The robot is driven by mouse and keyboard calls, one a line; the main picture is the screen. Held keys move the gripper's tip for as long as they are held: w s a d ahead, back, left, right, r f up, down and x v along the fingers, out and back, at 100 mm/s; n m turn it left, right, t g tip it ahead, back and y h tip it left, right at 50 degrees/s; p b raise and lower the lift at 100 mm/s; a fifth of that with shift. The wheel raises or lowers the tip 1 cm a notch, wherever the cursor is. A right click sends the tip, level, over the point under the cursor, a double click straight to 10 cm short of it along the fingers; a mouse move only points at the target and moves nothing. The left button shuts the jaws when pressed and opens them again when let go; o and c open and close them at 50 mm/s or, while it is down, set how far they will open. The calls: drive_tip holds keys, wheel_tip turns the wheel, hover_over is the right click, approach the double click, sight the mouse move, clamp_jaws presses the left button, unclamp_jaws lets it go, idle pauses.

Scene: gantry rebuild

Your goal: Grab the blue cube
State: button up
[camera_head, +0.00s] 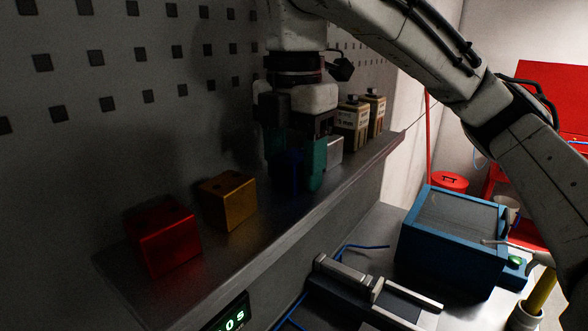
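My gripper (297,172) points down over the metal shelf, with its two teal fingers around a dark blue cube (292,168). The fingers and their shadow hide much of the cube, so only part of its blue face shows between them. The cube appears to be on the shelf, though its lower edge is hard to make out. I cannot tell whether the fingers press on the cube or stand slightly apart from it.
An orange cube (227,200) and a red cube (162,236) sit left on the shelf (222,258). A pale block (334,151) and two labelled boxes (352,126) (374,113) stand to the right. A perforated wall rises behind. A blue box (452,241) is lower right.

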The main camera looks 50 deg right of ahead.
drive_tip(key=c, duration=0.8)
drive_tip(key=shift+r, duration=0.1)
